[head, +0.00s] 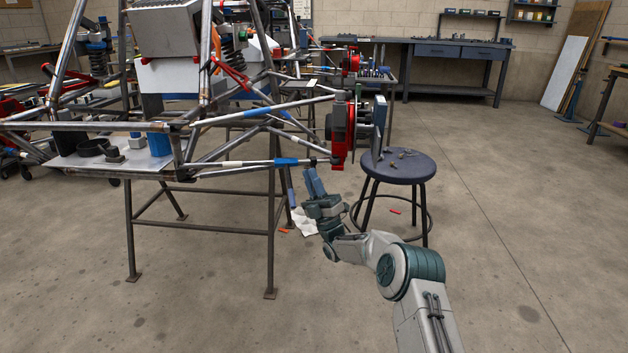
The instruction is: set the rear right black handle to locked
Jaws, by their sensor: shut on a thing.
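A tube chassis (190,128) stands on a dark metal frame at the left. At its right end is a red hub (339,130) with a dark disc. A small black handle (322,161) shows at the lower edge of the hub, by the end of a rod with a blue sleeve. My gripper (314,172) points up from below, its blue-grey fingers shut at this black handle. The fingers hide part of the handle. Its locked or unlocked position is too small to tell.
A round stool (403,166) with small parts on its seat stands just right of the hub. The stand's legs (271,245) are left of my arm. A white cloth (303,222) lies on the floor below. Floor at the right is clear.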

